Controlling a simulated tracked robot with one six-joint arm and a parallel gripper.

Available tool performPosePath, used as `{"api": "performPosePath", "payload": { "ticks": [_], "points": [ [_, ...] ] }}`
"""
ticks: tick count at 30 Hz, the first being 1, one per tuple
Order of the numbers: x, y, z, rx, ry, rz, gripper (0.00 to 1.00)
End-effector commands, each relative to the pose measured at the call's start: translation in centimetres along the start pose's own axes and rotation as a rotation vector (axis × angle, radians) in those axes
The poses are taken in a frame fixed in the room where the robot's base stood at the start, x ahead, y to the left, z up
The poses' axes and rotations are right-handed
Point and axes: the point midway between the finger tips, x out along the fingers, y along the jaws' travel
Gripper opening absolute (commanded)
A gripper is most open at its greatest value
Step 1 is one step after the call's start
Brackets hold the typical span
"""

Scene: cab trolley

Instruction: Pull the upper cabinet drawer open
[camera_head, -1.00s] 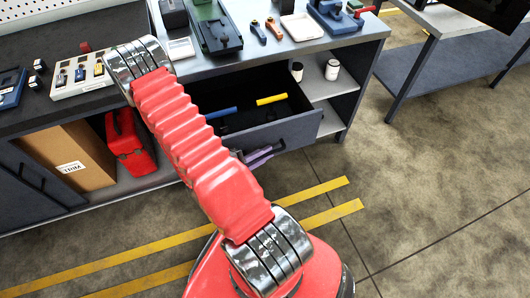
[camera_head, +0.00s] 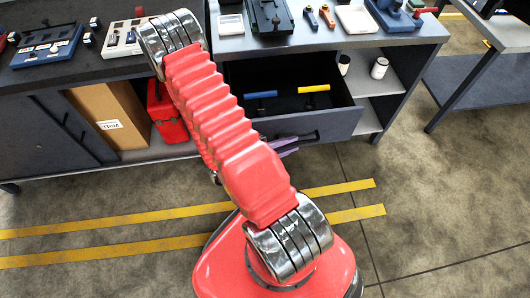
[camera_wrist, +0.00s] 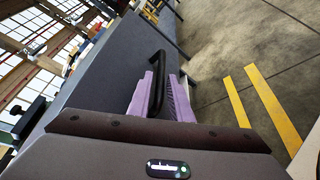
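The upper cabinet drawer (camera_head: 335,125) is pulled out from under the worktop, and its dark inside shows in the head view. A blue-handled tool (camera_head: 261,94) and a yellow-handled tool (camera_head: 314,88) lie in it. The black bar handle (camera_wrist: 157,68) stands off the drawer's grey front (camera_wrist: 100,78) in the wrist view. My gripper (camera_wrist: 160,88) has its purple fingers on either side of this handle and looks shut on it. In the head view my arm hides the drawer's left end and part of the gripper.
Right of the drawer are open shelves with small jars (camera_head: 379,68). A cardboard box (camera_head: 108,115) and a red case (camera_head: 167,112) stand in the left bay. Tools and trays cover the worktop. Another table (camera_head: 480,75) stands at the right. The floor in front is clear.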

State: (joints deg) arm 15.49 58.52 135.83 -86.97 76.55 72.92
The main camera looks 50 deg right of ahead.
Motion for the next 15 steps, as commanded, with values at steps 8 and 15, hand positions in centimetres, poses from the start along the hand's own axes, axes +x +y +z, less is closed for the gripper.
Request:
{"api": "performPosePath", "payload": {
  "ticks": [8,15],
  "points": [
    [-3.0,0.0,-0.1,0.0,0.003,0.001,0.19],
    [-5.6,0.0,-0.1,0.001,0.003,0.001,0.19]
  ]
}}
